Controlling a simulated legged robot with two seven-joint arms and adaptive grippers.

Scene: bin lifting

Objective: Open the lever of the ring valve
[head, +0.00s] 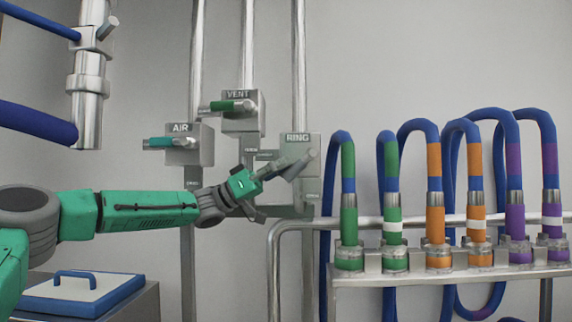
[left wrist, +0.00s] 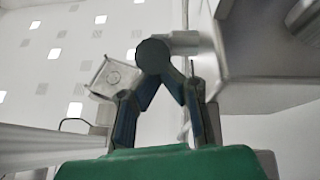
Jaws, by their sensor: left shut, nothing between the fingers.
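The ring valve (head: 299,142) is a grey box labelled RING on a vertical pipe, right of centre in the head view. My left gripper (head: 292,167) is in front of its lower part, with the fingers pointing right. The fingers cover part of the box, and I cannot make out the ring lever clearly. In the left wrist view, the fingers of my left gripper (left wrist: 160,55) meet at their tips, shut and empty. A light grey cylindrical part (left wrist: 188,40) is close beside the tips; I cannot tell whether they touch. My right gripper is not in view.
The air valve (head: 203,145) and the vent valve (head: 243,124) with green levers are left of the ring valve. Several banded hoses (head: 436,190) stand on a metal rack (head: 420,281) at right. A white-and-blue lidded bin (head: 82,292) is at lower left.

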